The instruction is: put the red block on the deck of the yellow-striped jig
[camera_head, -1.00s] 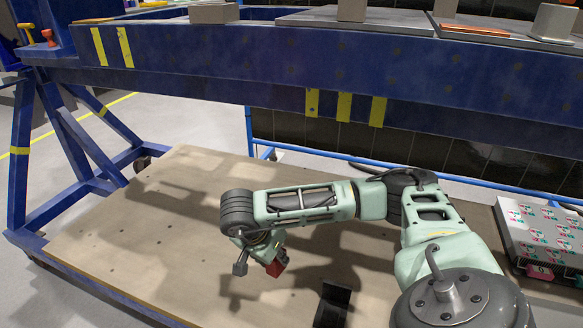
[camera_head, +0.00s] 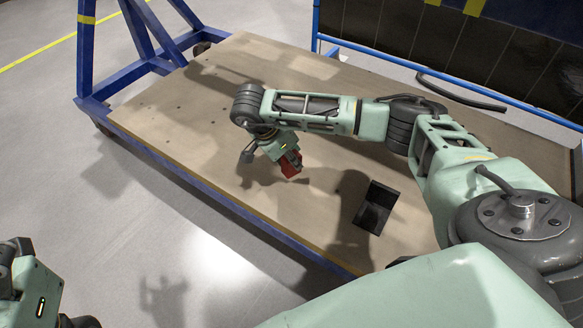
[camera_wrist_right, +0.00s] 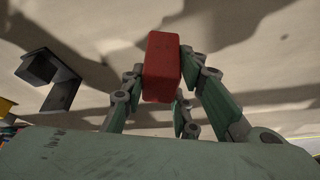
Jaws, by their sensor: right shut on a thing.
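The red block (camera_head: 290,164) is held by my right gripper (camera_head: 286,158) over the wooden deck (camera_head: 215,130). In the right wrist view the block (camera_wrist_right: 162,66) sits between the shut fingers and sticks out past them. I cannot tell whether it touches the deck. The deck belongs to a blue frame with a yellow stripe on its leg (camera_head: 86,50). My left gripper (camera_head: 40,300) is partly in view at the lower left corner; its fingertips are not clear.
A black angled bracket (camera_head: 375,207) stands on the deck to the right of the block; it also shows in the right wrist view (camera_wrist_right: 50,78). The deck left of the block looks clear. A blue rail (camera_head: 430,70) and dark panels stand behind the deck.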

